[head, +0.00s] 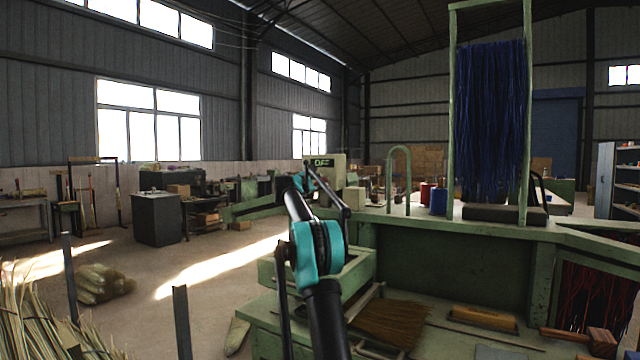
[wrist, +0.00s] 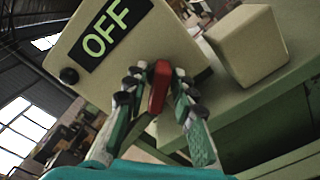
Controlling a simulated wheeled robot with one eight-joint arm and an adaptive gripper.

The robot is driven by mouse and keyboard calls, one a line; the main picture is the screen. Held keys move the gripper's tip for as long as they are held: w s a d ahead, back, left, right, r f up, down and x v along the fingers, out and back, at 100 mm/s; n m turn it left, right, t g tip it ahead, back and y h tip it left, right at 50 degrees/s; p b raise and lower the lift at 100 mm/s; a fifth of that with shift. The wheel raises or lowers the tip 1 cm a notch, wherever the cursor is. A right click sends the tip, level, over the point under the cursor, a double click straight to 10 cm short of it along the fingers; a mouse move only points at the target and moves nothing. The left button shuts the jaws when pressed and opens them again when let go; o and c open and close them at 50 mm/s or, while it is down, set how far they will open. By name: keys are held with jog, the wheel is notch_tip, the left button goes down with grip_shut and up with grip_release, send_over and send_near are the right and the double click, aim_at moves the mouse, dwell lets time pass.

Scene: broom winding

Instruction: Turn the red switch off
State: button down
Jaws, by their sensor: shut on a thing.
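The red switch (wrist: 159,86) sits on the face of a beige control box (wrist: 185,45) in the wrist view. A black label with green "OFF" letters is on the same face. My gripper (wrist: 157,82) is shut on the switch, with one finger on each side of it. In the head view, the control box (head: 337,176) with its OFF label stands beyond my arm. My arm hides the switch and most of my gripper there.
A smaller beige box (wrist: 247,46) stands to the right of the control box. A green workbench (head: 450,262) with a rack of blue bristles (head: 490,120) fills the right side.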

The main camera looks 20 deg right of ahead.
jog(key=m, duration=0.3)
jog(key=shift+f+m, duration=0.1)
jog(key=shift+m, duration=0.2)
jog(key=shift+f+m, duration=0.1)
jog(key=shift+m, duration=1.7)
jog(key=c, duration=1.5)
grip_release()
jog(key=shift+c, duration=0.2)
jog(key=shift+s, duration=0.1)
jog(key=v, duration=1.1)
jog(key=shift+s+a, duration=0.3)
